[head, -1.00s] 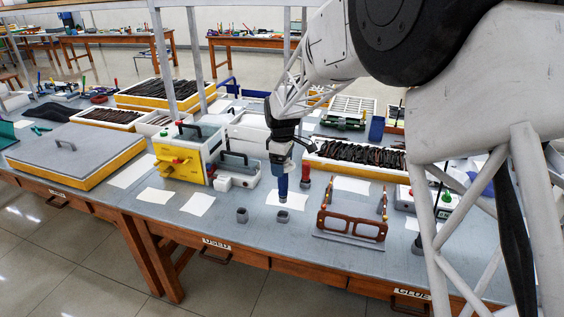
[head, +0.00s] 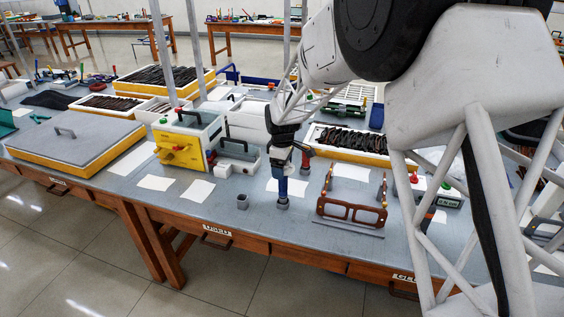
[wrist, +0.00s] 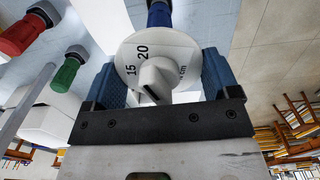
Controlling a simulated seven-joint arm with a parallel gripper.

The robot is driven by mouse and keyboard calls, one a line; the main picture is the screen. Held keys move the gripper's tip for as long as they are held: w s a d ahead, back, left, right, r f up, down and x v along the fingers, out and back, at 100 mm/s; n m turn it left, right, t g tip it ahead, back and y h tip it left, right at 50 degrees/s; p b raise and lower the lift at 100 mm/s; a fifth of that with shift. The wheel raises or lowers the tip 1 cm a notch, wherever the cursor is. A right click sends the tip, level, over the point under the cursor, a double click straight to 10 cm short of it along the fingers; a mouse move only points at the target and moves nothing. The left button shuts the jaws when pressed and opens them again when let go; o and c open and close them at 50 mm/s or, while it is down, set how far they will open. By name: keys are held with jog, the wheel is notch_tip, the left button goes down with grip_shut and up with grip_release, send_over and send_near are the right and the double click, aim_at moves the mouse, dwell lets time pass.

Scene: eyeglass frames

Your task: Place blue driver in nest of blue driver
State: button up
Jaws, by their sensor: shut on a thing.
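The blue driver (head: 283,187) hangs upright below my gripper (head: 283,160) in the head view. My gripper is shut on its upper part. In the wrist view a pale dial with printed numbers (wrist: 158,62) sits between the blue finger pads of my gripper (wrist: 163,80), and a blue part (wrist: 158,14) shows beyond it. The driver's lower end meets a small grey nest (head: 283,203) on the bench; I cannot tell how deep it sits. A second small grey nest (head: 242,202) stands empty to the left.
A red driver (head: 306,160) stands just behind, to the right. A yellow and white box (head: 185,145) stands at the left. White sheets (head: 198,190) lie flat; the bench's front strip is clear.

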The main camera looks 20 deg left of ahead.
jog(key=shift+f, duration=0.95)
dwell(0.9)
jog(key=o, duration=1.2)
jog(key=shift+o, duration=0.2)
jog(key=shift+r, duration=0.1)
jog(key=shift+r, duration=3.8)
